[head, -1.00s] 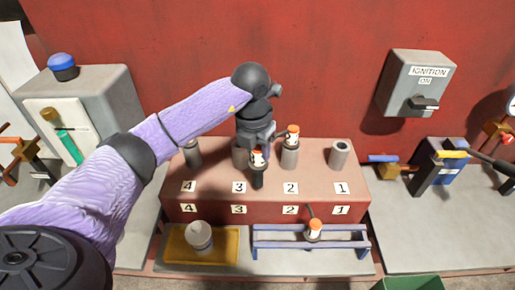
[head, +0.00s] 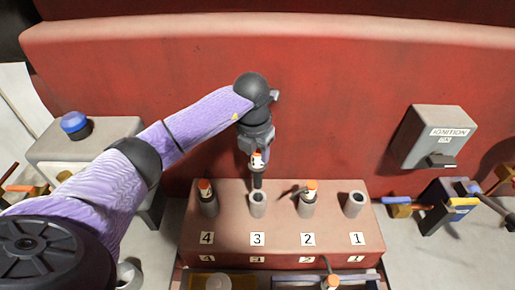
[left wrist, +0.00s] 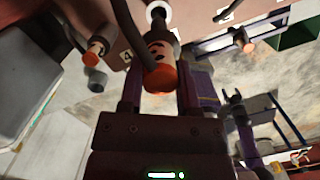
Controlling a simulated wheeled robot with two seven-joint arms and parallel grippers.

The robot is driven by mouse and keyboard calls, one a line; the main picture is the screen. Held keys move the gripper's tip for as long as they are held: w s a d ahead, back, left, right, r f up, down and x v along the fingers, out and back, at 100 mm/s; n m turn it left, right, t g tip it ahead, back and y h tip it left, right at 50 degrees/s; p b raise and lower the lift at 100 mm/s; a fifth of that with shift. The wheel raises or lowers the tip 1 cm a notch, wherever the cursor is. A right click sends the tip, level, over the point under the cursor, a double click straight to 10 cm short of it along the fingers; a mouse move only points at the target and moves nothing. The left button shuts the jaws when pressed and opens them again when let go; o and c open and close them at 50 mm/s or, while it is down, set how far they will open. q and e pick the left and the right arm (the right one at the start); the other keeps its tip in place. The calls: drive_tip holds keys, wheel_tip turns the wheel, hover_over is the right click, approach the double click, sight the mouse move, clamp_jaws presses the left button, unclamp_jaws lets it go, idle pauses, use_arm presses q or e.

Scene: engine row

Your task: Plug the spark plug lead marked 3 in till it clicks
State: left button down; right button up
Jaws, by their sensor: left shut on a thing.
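My left gripper (head: 257,150) is shut on a lead with a white and orange cap (head: 258,160) and a dark lower end. The dark end points down at the grey number 3 post (head: 258,204), at or just above its open top; contact cannot be told. In the left wrist view the held lead (left wrist: 160,72) sits between the fingers, with a pale ring (left wrist: 158,12) past its dark end. The red block (head: 281,240) carries number labels 4, 3, 2, 1 from left to right. My right gripper is not in view.
Orange-topped leads sit on post 4 (head: 207,199) and post 2 (head: 308,199), either side of post 3. Post 1 (head: 354,204) is open. Another orange-capped lead (head: 331,283) is at the blue rack in front. The ignition box (head: 432,137) is at right.

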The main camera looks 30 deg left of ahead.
sight(258, 182)
use_arm(q)
drive_tip(key=shift+f+b, duration=0.55)
drive_tip(key=shift+f, duration=0.35)
wheel_tip(258, 182, down, 2)
drive_tip(key=shift+f+b, duration=0.1)
drive_tip(key=shift+b, duration=0.7)
wheel_tip(258, 182, down, 3)
drive_tip(key=shift+r+b, duration=0.1)
drive_tip(key=shift+b, duration=1.05)
drive_tip(key=shift+f+b, duration=1.55)
drive_tip(key=shift+f, duration=0.65)
